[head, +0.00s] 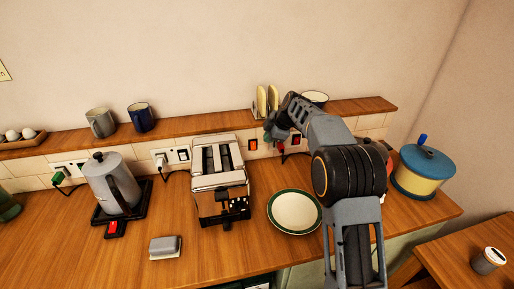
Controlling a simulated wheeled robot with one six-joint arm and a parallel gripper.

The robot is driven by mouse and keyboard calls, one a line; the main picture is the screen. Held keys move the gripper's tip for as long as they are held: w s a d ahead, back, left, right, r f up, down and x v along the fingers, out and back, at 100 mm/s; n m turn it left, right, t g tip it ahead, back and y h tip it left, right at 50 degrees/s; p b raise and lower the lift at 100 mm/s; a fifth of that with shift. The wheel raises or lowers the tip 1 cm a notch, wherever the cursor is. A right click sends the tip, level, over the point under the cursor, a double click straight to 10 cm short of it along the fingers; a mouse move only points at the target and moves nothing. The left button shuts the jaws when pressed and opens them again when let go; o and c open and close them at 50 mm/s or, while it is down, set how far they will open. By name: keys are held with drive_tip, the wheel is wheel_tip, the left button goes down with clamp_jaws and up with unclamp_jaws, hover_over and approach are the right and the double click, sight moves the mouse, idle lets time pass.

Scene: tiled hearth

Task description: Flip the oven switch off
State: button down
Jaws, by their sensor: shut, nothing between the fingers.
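Two dark wall switches with red rockers are on the tiled strip under the shelf. The left red switch (253,145) is in plain view. The right red switch (296,139) is partly covered by my arm. No label is readable, so I cannot tell which one is the oven switch, or which way either rocker is tilted. My gripper (269,132) is small in the head view, in front of the wall between the two switches, close to the shelf edge. It is shut and empty. I cannot tell whether it touches the wall.
A toaster (218,180) and a kettle (115,184) stand on the counter at left. A green-rimmed plate (295,211) lies below the switches. A blue-lidded pot (424,172) stands at right. The shelf (185,123) holds mugs and upright plates near my gripper.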

sight(253, 146)
drive_tip(key=shift+w+r+p+x, duration=0.15)
drive_tip(key=shift+w+p+x, duration=0.45)
drive_tip(key=shift+x, duration=1.35)
drive_tip(key=shift+w+r+p+x, duration=0.25)
drive_tip(key=shift+p+x, duration=0.5)
drive_tip(key=shift+x, duration=1.25)
drive_tip(key=shift+w+r+p+x, duration=0.1)
drive_tip(key=shift+w+p+x, duration=0.55)
drive_tip(key=shift+x, duration=1.3)
drive_tip(key=shift+s+d, duration=0.1)
drive_tip(key=shift+d, duration=0.05)
